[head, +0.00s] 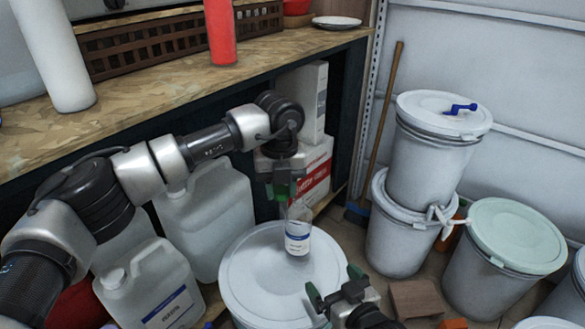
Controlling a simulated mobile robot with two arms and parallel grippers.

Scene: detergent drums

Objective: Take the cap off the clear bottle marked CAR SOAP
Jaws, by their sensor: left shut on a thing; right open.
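The clear bottle (298,238) with a white and blue label stands upright on the white lid of a drum (245,287). Its label is too small to read. My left gripper (287,196) points down at the bottle's top and is shut on what seems to be the cap, which its green fingers hide. I cannot tell whether the cap is still seated on the neck. My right gripper (334,284) is open and empty, at the near right of the bottle over the lid's edge.
White jugs (158,290) stand left of the drum. Stacked white drums (437,150) and a green-lidded drum (515,237) stand at the right. A wooden shelf (150,95) with a red cylinder (220,32) runs behind my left arm. A broom handle (385,115) leans at the back.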

